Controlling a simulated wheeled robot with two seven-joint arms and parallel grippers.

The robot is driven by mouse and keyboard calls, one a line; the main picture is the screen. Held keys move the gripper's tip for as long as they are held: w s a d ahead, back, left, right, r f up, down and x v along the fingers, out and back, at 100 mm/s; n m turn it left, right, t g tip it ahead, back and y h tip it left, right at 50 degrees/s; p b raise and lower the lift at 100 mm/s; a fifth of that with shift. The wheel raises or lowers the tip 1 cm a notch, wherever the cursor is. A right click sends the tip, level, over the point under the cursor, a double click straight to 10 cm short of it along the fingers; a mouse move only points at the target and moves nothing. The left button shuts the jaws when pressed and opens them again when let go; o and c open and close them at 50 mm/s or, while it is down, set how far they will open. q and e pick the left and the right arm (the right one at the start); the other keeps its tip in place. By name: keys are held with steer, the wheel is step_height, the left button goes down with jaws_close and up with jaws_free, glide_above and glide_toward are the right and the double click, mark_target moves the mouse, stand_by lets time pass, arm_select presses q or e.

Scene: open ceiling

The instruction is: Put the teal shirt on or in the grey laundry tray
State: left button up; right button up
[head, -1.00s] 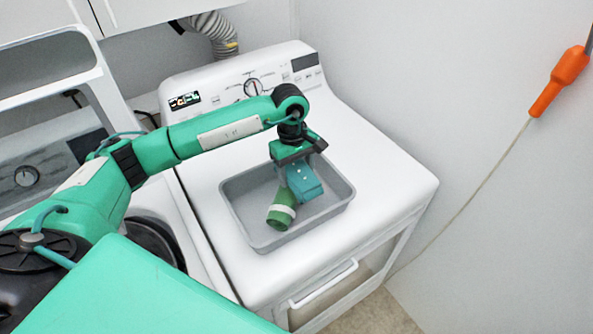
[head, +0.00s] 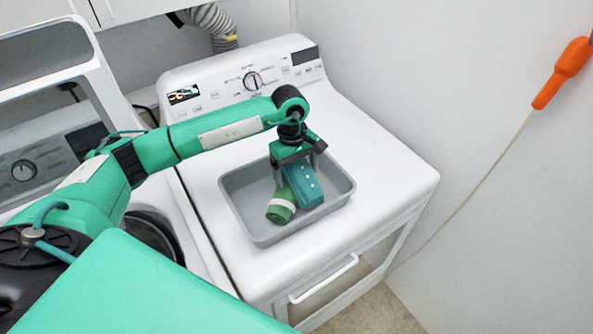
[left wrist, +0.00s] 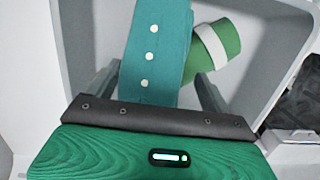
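The teal shirt (head: 305,187), a folded block with a row of white buttons, is in the grey laundry tray (head: 233,212), leaning beside a green rolled item. The shirt also shows in the left wrist view (left wrist: 155,55), between my fingers. My left gripper (head: 298,168) is just above the shirt, over the tray's back part. In the left wrist view its two grey fingers (left wrist: 157,92) stand apart, with a gap on each side of the shirt. The shirt's upper end is partly hidden under the gripper. My right gripper is not in view.
A green roll with a white band (head: 281,207) lies in the tray, against the shirt. The tray stands on a white dryer (head: 385,180) with a control panel behind. A wall is at the right, with an orange-handled cord (head: 563,72). Another white machine is at the left.

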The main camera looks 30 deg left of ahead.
arm_select(q)
steer(key=shift+r, duration=0.1)
steer(key=shift+r+p, duration=0.2)
steer(key=shift+p, duration=0.2)
steer(key=shift+r+p, duration=0.35)
steer(key=shift+p, duration=0.1)
steer(key=r+b, duration=0.1)
steer(key=r, duration=0.2)
steer(key=a+r+b, duration=0.1)
steer(key=r+b, duration=0.1)
steer(key=r, duration=0.2)
steer(key=w+r+b, duration=0.1)
steer(key=r+b, duration=0.1)
steer(key=r, duration=0.1)
steer(key=shift+a+r, duration=0.2)
steer(key=shift+r, duration=0.65)
